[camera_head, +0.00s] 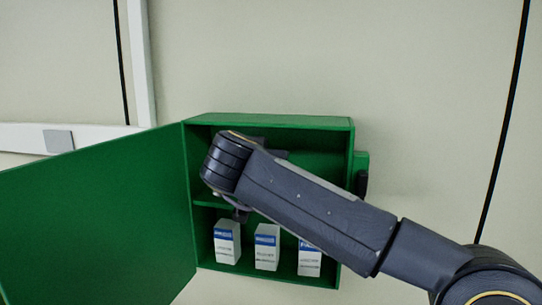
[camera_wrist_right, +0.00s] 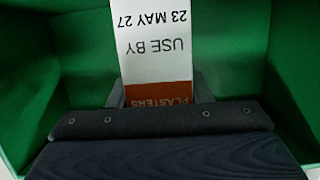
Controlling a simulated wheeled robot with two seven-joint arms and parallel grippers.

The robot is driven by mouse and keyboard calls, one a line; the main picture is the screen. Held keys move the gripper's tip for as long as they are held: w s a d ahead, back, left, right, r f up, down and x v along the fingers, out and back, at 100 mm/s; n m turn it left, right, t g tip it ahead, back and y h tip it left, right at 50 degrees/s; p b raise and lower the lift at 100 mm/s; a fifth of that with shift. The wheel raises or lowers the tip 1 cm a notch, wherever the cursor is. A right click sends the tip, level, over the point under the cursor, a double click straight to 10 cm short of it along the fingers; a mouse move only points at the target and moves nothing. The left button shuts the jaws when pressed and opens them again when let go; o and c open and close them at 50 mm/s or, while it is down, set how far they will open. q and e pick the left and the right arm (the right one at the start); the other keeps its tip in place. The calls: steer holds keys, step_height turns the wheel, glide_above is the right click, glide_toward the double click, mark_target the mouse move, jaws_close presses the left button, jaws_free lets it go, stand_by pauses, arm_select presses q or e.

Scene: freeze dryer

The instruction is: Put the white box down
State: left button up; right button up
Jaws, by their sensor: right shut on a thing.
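The white box (camera_wrist_right: 155,45) has an orange band reading PLASTERS and a use-by date. It fills the middle of the right wrist view, with green walls around it. My right gripper (camera_wrist_right: 159,92) is shut on the box, with a finger on either side. In the head view my right arm reaches across the front of the green cabinet and hides the held box. Whether the box touches a shelf cannot be told. My left gripper is not in view.
The green cabinet (camera_head: 270,121) is on the wall, its door (camera_head: 95,225) swung open to the left. A shelf divides it. Several white boxes with blue labels, such as the middle one (camera_head: 266,248), stand in the lower compartment. My arm covers much of the upper compartment.

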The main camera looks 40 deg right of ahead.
steer(key=w+d, duration=0.1)
steer(key=w+d+p, duration=0.1)
steer(key=d, duration=0.1)
steer(key=shift+w+d, duration=0.15)
steer(key=shift+w, duration=0.05)
steer(key=shift+w+d+f, duration=0.1)
steer(key=shift+w+d, duration=0.1)
steer(key=shift+w, duration=0.05)
steer(key=shift+f, duration=0.25)
steer(key=shift+s, duration=0.15)
steer(key=shift+f, duration=0.15)
steer(key=o, duration=1.1)
steer(key=shift+a, duration=0.1)
steer(key=shift+c, duration=0.2)
